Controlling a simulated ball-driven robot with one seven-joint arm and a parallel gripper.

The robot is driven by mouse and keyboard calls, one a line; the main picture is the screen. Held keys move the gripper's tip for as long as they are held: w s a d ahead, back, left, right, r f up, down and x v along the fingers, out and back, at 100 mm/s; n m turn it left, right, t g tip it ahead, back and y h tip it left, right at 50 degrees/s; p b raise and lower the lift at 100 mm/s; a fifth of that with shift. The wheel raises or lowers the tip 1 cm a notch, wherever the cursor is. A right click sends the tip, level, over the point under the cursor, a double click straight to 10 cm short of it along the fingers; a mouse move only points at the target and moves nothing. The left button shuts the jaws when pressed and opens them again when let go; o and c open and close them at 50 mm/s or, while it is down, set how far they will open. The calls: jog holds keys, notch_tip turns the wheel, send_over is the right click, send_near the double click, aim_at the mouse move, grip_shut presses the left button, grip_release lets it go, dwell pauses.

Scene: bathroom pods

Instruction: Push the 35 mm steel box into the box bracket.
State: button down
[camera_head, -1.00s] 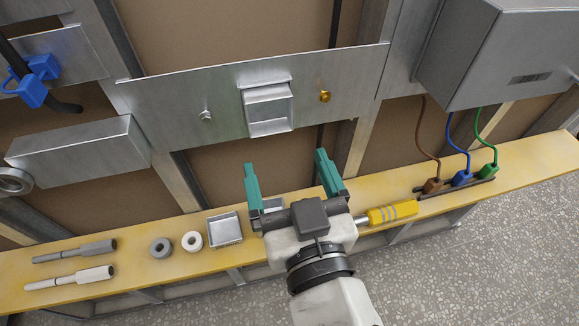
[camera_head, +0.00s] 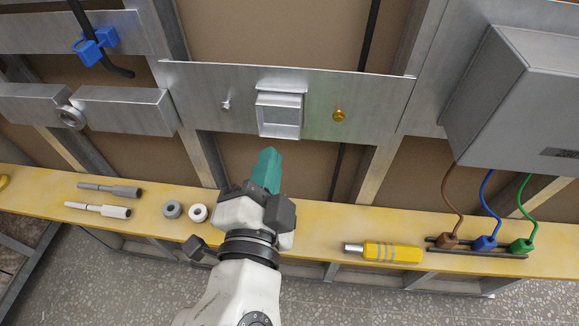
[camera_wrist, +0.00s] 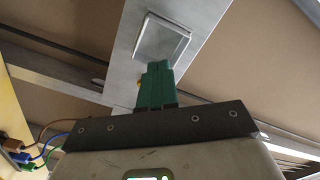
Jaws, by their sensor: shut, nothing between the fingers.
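The box bracket (camera_head: 282,86) is on the steel plate in the middle of the wall. An open-fronted square steel box (camera_head: 280,116) sits at the bracket, its rim facing me; I cannot tell how deep it sits. The square box also shows in the wrist view (camera_wrist: 163,41), just beyond the fingertips. My gripper (camera_head: 268,153) is shut and empty, its green fingers together, pointing up toward the plate from below and slightly left of the box. In the wrist view, the fingers (camera_wrist: 157,66) overlap the box's lower edge; contact cannot be made out.
A silver stud (camera_head: 226,104) and a brass fitting (camera_head: 339,115) flank the bracket. The yellow shelf below holds grey and white rings (camera_head: 198,213), pen-like tools and a yellow-handled tool (camera_head: 392,252). A grey cabinet (camera_head: 520,95) with coloured cables is at right.

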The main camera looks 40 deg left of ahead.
jog(key=p, duration=0.1)
send_near(281, 111)
jog(key=shift+x, duration=1.65)
jog(key=shift+w+a, duration=0.1)
jog(key=shift+w+a+b, duration=0.4)
jog(key=shift+w, duration=0.2)
jog(key=shift+s+d, duration=0.1)
jog(key=b+v, duration=0.4)
jog(key=v, duration=0.9)
jog(key=shift+s, duration=0.25)
